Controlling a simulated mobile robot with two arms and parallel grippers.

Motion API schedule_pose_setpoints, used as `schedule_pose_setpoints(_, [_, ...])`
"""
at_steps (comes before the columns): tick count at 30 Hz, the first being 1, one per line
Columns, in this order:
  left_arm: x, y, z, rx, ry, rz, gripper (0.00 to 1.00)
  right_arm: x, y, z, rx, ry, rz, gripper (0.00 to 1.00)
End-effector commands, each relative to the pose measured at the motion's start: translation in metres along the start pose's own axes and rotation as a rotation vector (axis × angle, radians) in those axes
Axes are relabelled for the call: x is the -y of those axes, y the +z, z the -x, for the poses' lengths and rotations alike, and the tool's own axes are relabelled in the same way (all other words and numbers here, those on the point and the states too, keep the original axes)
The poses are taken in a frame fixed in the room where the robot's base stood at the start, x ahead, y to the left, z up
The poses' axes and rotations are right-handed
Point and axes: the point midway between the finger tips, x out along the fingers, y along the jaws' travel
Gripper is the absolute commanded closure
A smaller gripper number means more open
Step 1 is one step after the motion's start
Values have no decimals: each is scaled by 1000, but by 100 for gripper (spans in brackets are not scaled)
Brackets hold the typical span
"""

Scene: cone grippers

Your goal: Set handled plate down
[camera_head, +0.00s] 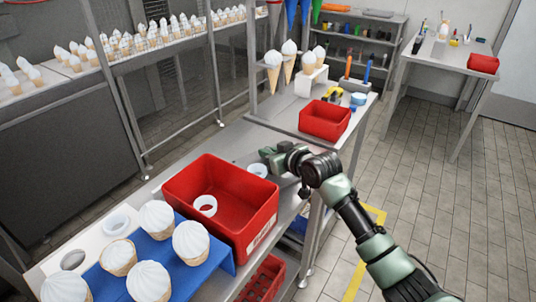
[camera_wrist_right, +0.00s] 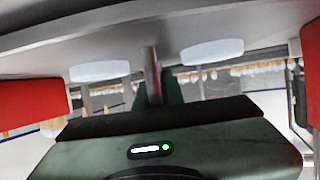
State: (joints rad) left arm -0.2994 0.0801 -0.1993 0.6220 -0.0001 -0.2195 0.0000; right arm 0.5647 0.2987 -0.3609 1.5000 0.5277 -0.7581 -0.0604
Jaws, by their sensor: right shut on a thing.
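My right gripper (camera_head: 270,157) reaches over the steel bench between two red bins. In the right wrist view my gripper (camera_wrist_right: 155,92) is shut on an upright metal rod, the handle (camera_wrist_right: 152,70) of the handled plate. The rod meets a broad grey surface across the top of that view; I cannot tell where plate ends and bench begins. Two white round pieces show on either side of the handle, one left (camera_wrist_right: 100,70) and one right (camera_wrist_right: 212,52). In the head view one white ring (camera_head: 257,169) shows beside the gripper, and the arm hides most of the plate. My left gripper is out of view.
A large red bin (camera_head: 178,186) with a white ring stands close left; a smaller red bin (camera_head: 324,131) stands behind. Several filled cones stand on a blue rack (camera_head: 200,258) at front left. Cones (camera_head: 272,72) stand in a white holder at the back. Floor at right is clear.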

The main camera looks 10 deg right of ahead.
Motion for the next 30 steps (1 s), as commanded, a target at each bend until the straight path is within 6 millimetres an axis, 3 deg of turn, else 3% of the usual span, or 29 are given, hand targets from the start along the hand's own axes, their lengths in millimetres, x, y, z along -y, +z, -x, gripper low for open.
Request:
schedule_pose_setpoints(11, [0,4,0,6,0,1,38,0,2,-2,-11,0,1,100])
schedule_pose_setpoints(12, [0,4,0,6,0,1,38,0,7,-3,-2,0,1,83])
schedule_pose_setpoints(14, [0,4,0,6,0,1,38,0,7,-3,-2,0,0,69])
schedule_pose_setpoints(24, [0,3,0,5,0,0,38,0,6,-1,-2,1,1,69])
schedule_pose_setpoints(30, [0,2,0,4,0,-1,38,-1,6,21,-3,1,2,69])
